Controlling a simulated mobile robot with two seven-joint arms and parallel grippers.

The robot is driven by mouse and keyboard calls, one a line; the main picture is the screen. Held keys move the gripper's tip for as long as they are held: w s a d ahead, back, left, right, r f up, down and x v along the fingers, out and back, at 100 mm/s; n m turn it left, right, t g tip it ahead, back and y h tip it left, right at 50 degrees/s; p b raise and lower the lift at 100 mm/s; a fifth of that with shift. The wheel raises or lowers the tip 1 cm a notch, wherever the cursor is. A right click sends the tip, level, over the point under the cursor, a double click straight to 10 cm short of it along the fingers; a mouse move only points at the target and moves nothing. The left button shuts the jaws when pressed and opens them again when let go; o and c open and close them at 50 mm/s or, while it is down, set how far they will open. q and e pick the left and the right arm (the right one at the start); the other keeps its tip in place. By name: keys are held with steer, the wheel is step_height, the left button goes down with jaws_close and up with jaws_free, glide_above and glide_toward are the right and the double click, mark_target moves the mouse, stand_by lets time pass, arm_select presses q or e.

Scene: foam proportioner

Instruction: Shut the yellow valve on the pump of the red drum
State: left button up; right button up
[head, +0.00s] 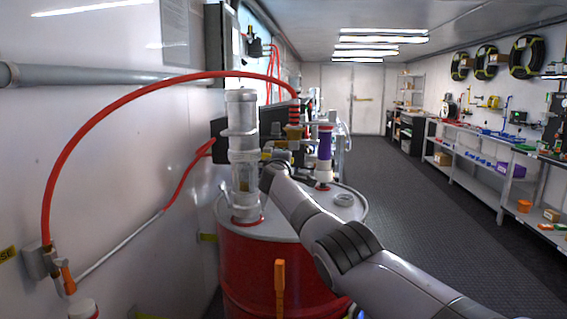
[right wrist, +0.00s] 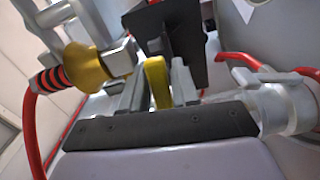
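The red drum (head: 262,268) stands in the middle of the head view, with a tall pale pump (head: 243,155) on its lid. My right arm reaches over the lid from the lower right, and its hand is largely hidden beside the pump. In the right wrist view the yellow valve handle (right wrist: 157,82) stands between the two fingers of my right gripper (right wrist: 156,92). The fingers are close together, one on each side of the handle, and appear shut on it. My left gripper is in neither view.
A red hose (head: 130,98) arches from the left wall to the pump fittings. A purple-and-white cylinder (head: 324,145) stands farther back. An orange upright piece (head: 280,275) is in front of the drum. The aisle floor (head: 440,225) on the right is clear, beside shelving.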

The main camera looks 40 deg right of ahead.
steer(key=shift+a, duration=0.1)
steer(key=v, duration=0.7)
steer(key=shift+p, duration=0.3)
stand_by(0.3)
